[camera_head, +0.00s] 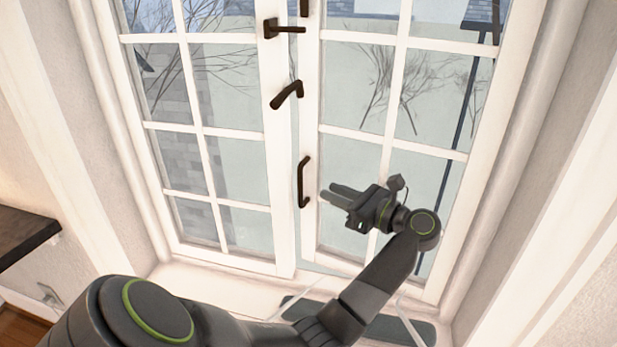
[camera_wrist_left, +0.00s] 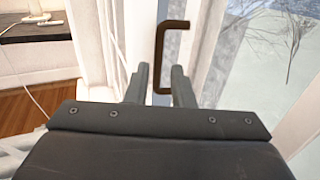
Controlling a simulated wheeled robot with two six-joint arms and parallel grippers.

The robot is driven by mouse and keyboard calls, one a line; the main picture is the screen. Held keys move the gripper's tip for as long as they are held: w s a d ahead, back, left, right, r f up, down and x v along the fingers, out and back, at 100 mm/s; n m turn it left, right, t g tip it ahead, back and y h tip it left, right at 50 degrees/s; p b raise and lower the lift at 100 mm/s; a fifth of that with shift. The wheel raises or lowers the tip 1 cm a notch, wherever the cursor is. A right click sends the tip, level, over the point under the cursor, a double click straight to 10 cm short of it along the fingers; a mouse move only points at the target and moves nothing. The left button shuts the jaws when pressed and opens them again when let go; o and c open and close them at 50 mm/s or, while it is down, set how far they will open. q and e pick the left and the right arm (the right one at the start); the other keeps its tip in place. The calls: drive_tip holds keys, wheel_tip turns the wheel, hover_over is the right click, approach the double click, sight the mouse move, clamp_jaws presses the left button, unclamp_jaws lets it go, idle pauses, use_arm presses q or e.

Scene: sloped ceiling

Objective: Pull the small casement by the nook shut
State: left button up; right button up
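The casement window has a left leaf (camera_head: 283,180) and a right leaf (camera_head: 309,130), both white-framed with several panes. A narrow strip of outside shows between them, so they do not look flush. A dark bronze pull handle (camera_head: 302,182) is on the right leaf's inner edge. Dark lever handles (camera_head: 287,95) are higher up, near the meeting edges. My left gripper (camera_head: 333,194) is in front of the right leaf, just right of the pull handle, its fingers pointing towards it. In the left wrist view the open fingers (camera_wrist_left: 160,85) are apart, with the pull handle (camera_wrist_left: 159,52) between and beyond their tips.
A white sill (camera_head: 215,283) runs below the window, with a dark flat pad (camera_head: 405,328) partly behind my left arm. A dark shelf (camera_head: 22,236) juts out at the left. Pale walls flank the window on both sides.

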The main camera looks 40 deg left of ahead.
use_arm(q)
drive_tip(key=a+p, duration=0.1)
drive_tip(key=a, duration=0.6)
drive_tip(key=shift+s+a, duration=0.3)
drive_tip(key=shift+s, duration=0.05)
drive_tip(key=shift+c, duration=0.4)
clamp_jaws()
